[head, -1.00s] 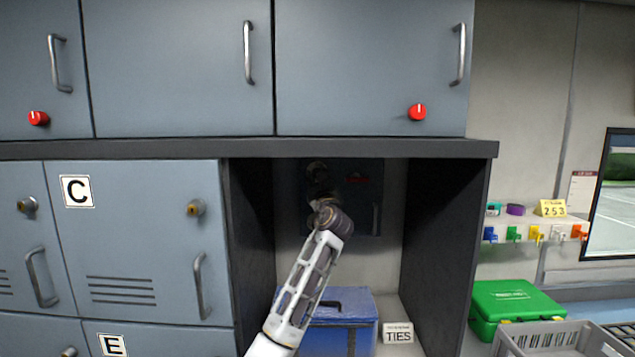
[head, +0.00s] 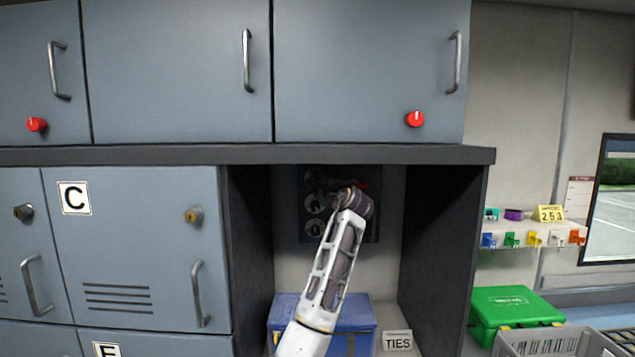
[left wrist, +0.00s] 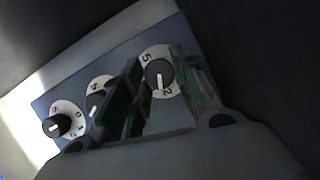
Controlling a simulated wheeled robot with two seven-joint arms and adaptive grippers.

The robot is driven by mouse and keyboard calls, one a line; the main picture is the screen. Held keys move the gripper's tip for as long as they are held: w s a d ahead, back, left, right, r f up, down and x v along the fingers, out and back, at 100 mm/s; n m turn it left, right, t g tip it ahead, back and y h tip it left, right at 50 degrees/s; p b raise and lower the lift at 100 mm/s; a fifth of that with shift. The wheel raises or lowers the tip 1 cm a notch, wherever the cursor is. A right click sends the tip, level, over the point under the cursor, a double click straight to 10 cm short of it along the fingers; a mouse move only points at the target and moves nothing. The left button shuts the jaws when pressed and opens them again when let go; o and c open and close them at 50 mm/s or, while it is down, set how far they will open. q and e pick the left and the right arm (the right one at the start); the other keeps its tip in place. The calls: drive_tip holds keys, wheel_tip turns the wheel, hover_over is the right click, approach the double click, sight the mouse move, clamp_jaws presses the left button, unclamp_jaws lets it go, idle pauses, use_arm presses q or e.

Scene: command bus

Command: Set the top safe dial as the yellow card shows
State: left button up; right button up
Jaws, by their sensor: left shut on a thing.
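The dark safe panel (head: 313,238) stands at the back of the open niche, with three white-faced dials in a column. The top dial (head: 314,179) also shows in the left wrist view (left wrist: 160,74), its black knob between my fingers. Its white mark points down in that picture, near a 2; the exact setting is unclear. The middle dial (left wrist: 97,101) is partly hidden by a finger; the bottom dial (left wrist: 56,125) is clear. My left gripper (head: 340,189) is at the panel, shut on the top dial. The yellow card (head: 551,213) on the right shelf reads 253. My right gripper is out of view.
The niche's dark side walls (head: 440,225) stand close on both sides, under a shelf edge (head: 240,155). A blue box (head: 357,313) and a TIES sign (head: 398,340) are below my arm. A green case (head: 512,312) and grey crate (head: 540,341) are at right.

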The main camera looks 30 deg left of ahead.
use_arm(q)
drive_tip(key=shift+n, duration=0.9)
drive_tip(key=shift+h, duration=0.3)
drive_tip(key=o, duration=1)
drive_tip(key=shift+d, duration=0.1)
drive_tip(key=v, duration=1.2)
drive_tip(key=shift+w, duration=0.1)
